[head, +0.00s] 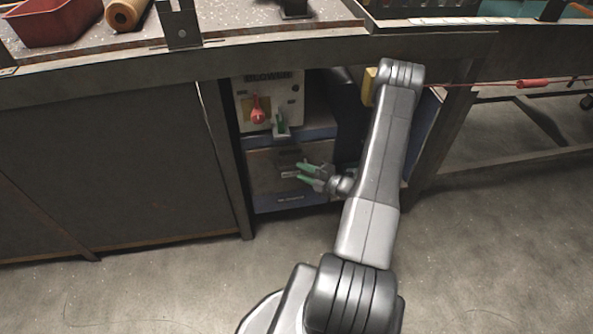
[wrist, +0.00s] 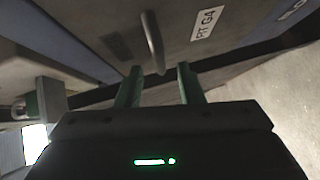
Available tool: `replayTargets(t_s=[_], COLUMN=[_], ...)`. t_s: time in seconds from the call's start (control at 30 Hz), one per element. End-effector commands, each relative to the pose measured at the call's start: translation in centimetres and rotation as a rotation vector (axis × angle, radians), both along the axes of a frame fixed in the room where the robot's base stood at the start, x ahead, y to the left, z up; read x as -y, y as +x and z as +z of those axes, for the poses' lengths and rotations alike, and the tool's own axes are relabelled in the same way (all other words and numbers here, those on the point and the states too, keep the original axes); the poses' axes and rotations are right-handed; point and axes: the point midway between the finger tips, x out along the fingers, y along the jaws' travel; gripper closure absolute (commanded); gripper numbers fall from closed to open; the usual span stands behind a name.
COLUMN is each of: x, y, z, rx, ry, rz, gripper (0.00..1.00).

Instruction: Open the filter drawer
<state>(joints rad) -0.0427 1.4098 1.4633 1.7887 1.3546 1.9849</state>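The filter drawer (head: 265,178) is a grey front low in the blower unit under the bench and looks closed. In the wrist view my gripper (wrist: 160,69) has one finger on each side of the handle's near end. I cannot tell whether either finger touches the handle.
The bench frame's post (head: 226,160) stands left of the unit. A red tray (head: 50,20) is on the bench. The floor in front is clear.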

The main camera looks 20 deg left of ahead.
Motion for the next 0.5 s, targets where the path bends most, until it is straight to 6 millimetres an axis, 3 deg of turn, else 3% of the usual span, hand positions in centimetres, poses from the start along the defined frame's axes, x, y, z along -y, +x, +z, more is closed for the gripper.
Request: replayTargets(t_s=[0.2, 0.5], x=[-2.7, -3.3], y=[0.6, 0.7], z=[-0.5, -0.5], rx=[0.002, 0.001], ry=[-0.001, -0.001], rz=[0.001, 0.000], gripper=[0.66, 0.66])
